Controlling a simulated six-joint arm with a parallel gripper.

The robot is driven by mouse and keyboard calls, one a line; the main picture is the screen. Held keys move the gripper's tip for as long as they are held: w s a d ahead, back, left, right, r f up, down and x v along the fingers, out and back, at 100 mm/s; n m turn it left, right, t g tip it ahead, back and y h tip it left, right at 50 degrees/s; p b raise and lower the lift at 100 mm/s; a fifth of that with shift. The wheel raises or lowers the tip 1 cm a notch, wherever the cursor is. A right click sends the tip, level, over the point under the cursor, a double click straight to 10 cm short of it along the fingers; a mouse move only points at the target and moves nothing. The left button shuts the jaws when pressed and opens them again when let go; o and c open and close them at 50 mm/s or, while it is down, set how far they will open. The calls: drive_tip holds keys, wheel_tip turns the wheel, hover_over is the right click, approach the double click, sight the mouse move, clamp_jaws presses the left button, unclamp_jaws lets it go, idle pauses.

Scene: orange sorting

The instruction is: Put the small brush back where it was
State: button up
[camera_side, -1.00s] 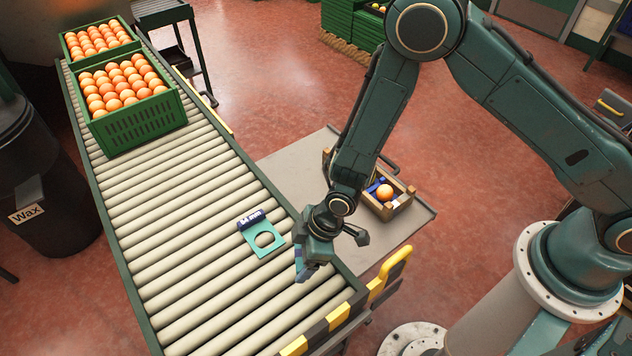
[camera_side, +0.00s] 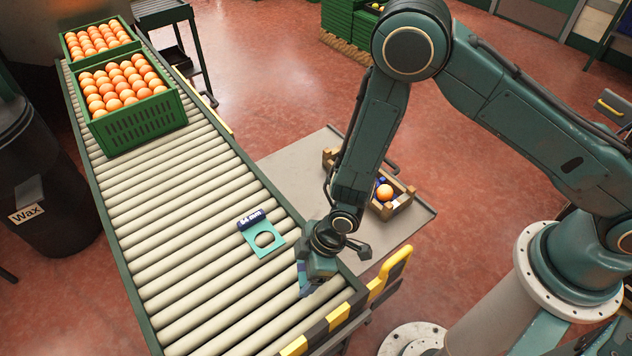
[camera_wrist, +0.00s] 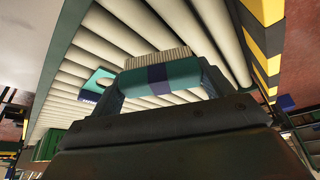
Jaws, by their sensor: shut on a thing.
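My gripper (camera_side: 308,289) is low over the near right end of the roller conveyor. It is shut on the small brush (camera_wrist: 158,76), which shows in the wrist view with a teal and dark blue handle and a row of pale bristles along its far edge. In the side view the brush is mostly hidden by the gripper. I cannot tell whether the brush touches the rollers.
A teal sizing plate (camera_side: 264,240) with a round hole lies on the rollers (camera_side: 190,225) left of my gripper. Green crates (camera_side: 135,125) of oranges stand at the far end. A yellow handle (camera_side: 390,274) and striped edge (camera_side: 325,326) border the near end. A wooden box (camera_side: 400,204) sits on the grey table.

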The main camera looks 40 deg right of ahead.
drive_tip(key=shift+f, duration=1.75)
drive_tip(key=shift+f, duration=0.7)
idle(0.4)
drive_tip(key=o, duration=0.9)
drive_tip(key=shift+o, duration=0.2)
drive_tip(key=shift+r, duration=0.2)
drive_tip(key=shift+r, duration=3.8)
